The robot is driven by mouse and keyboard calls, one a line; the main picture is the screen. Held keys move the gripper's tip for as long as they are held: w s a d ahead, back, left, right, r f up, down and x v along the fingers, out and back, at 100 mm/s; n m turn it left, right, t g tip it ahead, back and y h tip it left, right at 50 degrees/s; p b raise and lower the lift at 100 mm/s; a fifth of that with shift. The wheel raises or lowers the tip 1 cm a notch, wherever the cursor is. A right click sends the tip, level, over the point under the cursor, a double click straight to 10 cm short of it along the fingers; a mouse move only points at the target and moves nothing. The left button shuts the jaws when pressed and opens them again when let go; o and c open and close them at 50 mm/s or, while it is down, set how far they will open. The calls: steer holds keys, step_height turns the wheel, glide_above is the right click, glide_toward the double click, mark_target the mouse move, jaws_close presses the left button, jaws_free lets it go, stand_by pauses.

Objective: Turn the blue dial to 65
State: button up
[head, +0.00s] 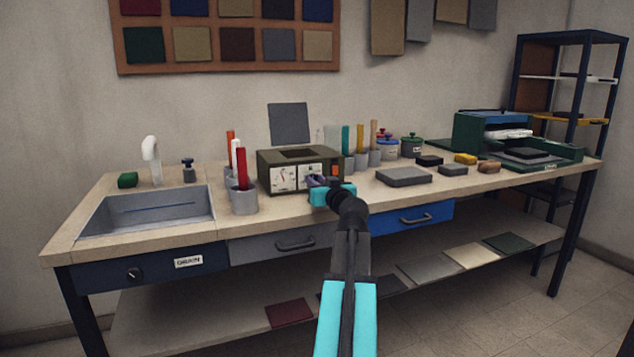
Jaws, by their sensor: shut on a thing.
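An olive-green instrument box (268,162) stands on the middle of the workbench. My gripper (318,182) is at the lower right of that front, shut on the blue dial. The gripper and wrist hide nearly all of the dial, so its pointer and setting cannot be read. The gauge's numbers are too small to read.
Left of the box stands a grey cup (244,201) with a red stick. A sink (150,212) is further left. Cups with coloured sticks stand behind right. Grey block (404,176), dark blocks and a green press (485,135) lie further right. The bench's front edge runs below my arm.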

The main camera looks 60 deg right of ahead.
steer(key=shift+m, duration=0.3)
steer(key=shift+d+m+p, duration=0.1)
steer(key=shift+m+p, duration=0.35)
steer(key=shift+m, duration=1.55)
steer(key=shift+s, duration=0.1)
steer(key=o, duration=1.1)
steer(key=shift+c, duration=0.2)
